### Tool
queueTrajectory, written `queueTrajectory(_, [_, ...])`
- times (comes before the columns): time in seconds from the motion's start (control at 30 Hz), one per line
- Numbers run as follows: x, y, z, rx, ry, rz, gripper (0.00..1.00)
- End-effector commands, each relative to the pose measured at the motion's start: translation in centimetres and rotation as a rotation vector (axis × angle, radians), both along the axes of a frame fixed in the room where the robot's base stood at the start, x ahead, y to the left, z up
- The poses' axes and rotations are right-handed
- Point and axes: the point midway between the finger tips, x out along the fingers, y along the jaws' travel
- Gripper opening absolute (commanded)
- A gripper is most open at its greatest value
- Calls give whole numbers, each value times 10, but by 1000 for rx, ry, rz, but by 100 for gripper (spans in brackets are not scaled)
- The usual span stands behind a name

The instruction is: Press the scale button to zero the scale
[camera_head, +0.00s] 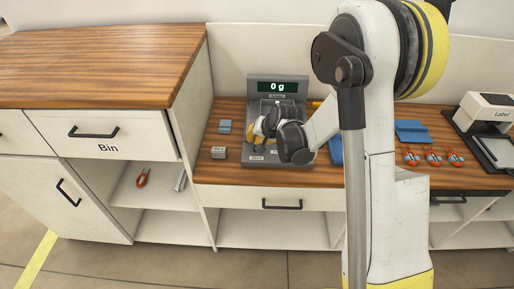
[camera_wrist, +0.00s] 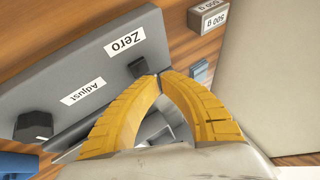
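The grey scale (camera_head: 297,88) stands on the wooden counter, and its display (camera_head: 277,87) reads 0 g. In the wrist view the scale's front panel (camera_wrist: 75,52) carries a "Zero" label (camera_wrist: 125,42) and an "Adjust" label (camera_wrist: 83,92). A small dark button (camera_wrist: 138,68) sits beside the "Zero" label, and a larger dark knob (camera_wrist: 34,126) sits near "Adjust". My gripper (camera_wrist: 158,77) has its two yellow fingers brought together at the tips, with nothing seen between them. The tips are right next to the dark button; I cannot tell whether they touch it.
A 500 g block (camera_wrist: 208,15) and a blue-grey block (camera_head: 225,127) lie left of the scale. A blue object (camera_head: 336,150) is to its right. Farther right are several red horseshoe magnets (camera_head: 433,156) and a label machine (camera_head: 484,119). A drawer marked "Bin" (camera_head: 107,148) is at left.

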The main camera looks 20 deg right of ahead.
Motion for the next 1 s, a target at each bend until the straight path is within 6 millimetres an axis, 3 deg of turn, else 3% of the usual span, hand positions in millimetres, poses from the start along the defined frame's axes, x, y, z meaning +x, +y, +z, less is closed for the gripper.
queueTrajectory(0.47, [0, 0, 47, 0, 0, 0, 0])
queueTrajectory(1.0, [0, 0, 47, 0, 0, 0, 0])
